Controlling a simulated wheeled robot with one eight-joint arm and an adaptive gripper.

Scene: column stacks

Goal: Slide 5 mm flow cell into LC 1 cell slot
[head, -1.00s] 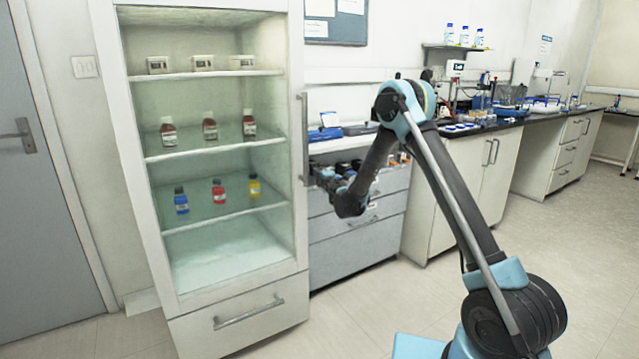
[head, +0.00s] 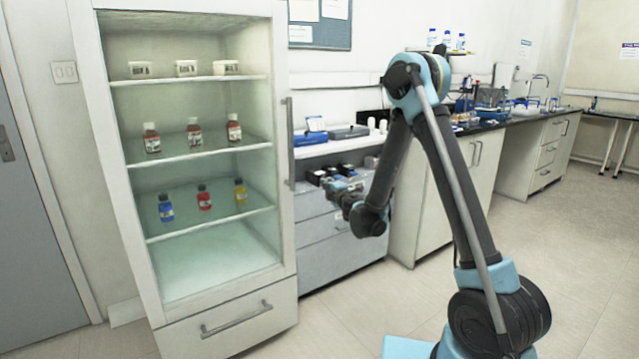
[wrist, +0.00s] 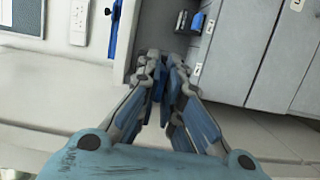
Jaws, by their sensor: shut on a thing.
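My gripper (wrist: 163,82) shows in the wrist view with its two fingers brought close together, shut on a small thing. That thing is almost wholly hidden between the fingers, so its shape and markings cannot be made out; it may be the 5 mm flow cell. In the head view my gripper (head: 342,190) is in front of the grey drawer unit, right of the glass-front cabinet. I cannot pick out LC 1 or its cell slot in either view.
The grey drawer unit (head: 335,240) holds dark items (head: 318,178) in its top; dark boxes (wrist: 190,20) show in the wrist view. The tall cabinet (head: 205,215) with bottles stands close on the left. A bench (head: 500,127) runs right; the floor there is clear.

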